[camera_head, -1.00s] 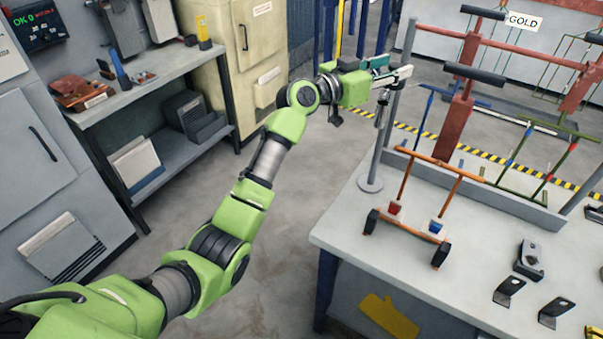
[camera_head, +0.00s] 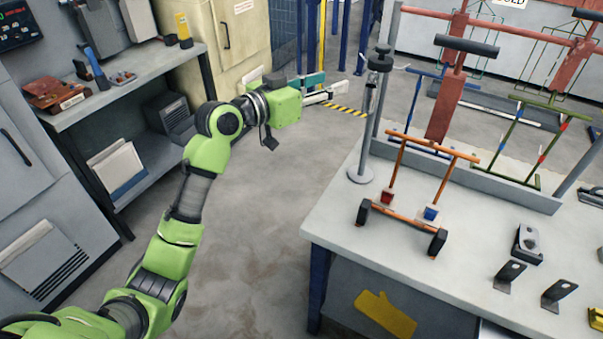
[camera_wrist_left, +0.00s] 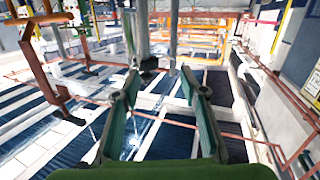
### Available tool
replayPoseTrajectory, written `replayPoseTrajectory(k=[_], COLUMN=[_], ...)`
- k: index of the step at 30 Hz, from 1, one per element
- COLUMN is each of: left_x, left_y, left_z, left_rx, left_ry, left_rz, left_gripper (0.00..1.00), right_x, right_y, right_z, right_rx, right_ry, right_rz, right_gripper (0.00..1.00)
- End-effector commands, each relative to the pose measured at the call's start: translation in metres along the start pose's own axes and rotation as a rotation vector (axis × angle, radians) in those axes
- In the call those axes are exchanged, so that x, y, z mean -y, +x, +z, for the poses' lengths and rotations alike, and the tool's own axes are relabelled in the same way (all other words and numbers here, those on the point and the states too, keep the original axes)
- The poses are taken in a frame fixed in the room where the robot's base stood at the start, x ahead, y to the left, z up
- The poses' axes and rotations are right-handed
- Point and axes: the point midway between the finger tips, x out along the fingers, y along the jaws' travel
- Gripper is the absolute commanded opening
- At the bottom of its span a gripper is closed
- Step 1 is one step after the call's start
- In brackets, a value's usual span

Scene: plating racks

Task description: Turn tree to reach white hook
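A grey stand that looks like the tree (camera_head: 368,120) rises from a round base at the table's back left corner. It has a dark knob on top and small arms near its head. A thin pale arm on its right side may be the white hook, but it is too small to be sure. My left gripper (camera_head: 338,91) is left of the stand's upper part, apart from it and pointing toward it. In the left wrist view its two teal fingers (camera_wrist_left: 163,84) are spread with nothing gripped between them. My right gripper is out of view.
An orange rack (camera_head: 432,149) with red and blue pieces stands on the grey table (camera_head: 455,265). Dark brackets (camera_head: 510,272) lie at the front right. Red frames (camera_head: 450,95) with black bars rise behind. A shelf bench (camera_head: 130,85) is at left. The floor between is clear.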

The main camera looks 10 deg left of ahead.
Motion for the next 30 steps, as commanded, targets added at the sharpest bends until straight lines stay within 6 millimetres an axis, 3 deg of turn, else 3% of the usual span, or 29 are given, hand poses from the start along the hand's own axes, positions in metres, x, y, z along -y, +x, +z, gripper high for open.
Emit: replayPoseTrajectory(k=[15,30], left_x=[0.035,0.056], left_y=[0.011,0.008], left_z=[0.1,0.197], left_rx=[0.12,0.236], left_ry=[-0.091,-0.157], left_rz=[-0.098,-0.183], left_gripper=[0.39,0.39], right_x=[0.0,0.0], right_y=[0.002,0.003], right_z=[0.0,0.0], right_rx=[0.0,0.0], right_ry=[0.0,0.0], right_rz=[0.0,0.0], right_gripper=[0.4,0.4])
